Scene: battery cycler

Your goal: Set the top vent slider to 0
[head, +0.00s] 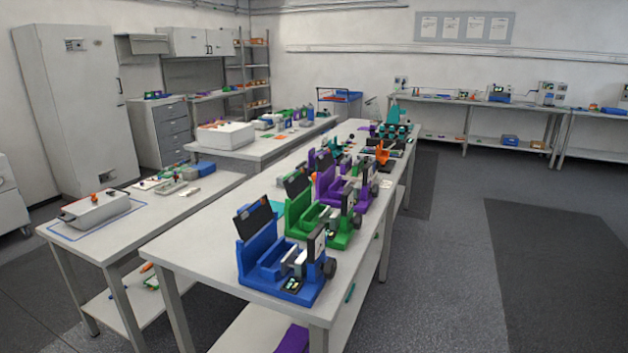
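I cannot make out a vent slider or its setting anywhere in the head view. A grey box-shaped unit (96,210) with small red and orange parts on top sits on the left table, inside a blue outline. A larger white box-shaped unit (225,135) with an orange part on top stands on the table behind. A tall grey cabinet (75,112) at the far left has a small panel (75,45) near its top, too small to read. Which of these, if any, carries the slider I cannot tell. Neither of my grippers shows.
A long central table (190,255) holds a row of fixtures, including a blue one (262,262), a green one (298,212) and a purple one (328,186). Benches with small devices (500,93) line the back wall. The grey floor (450,270) at the right is clear.

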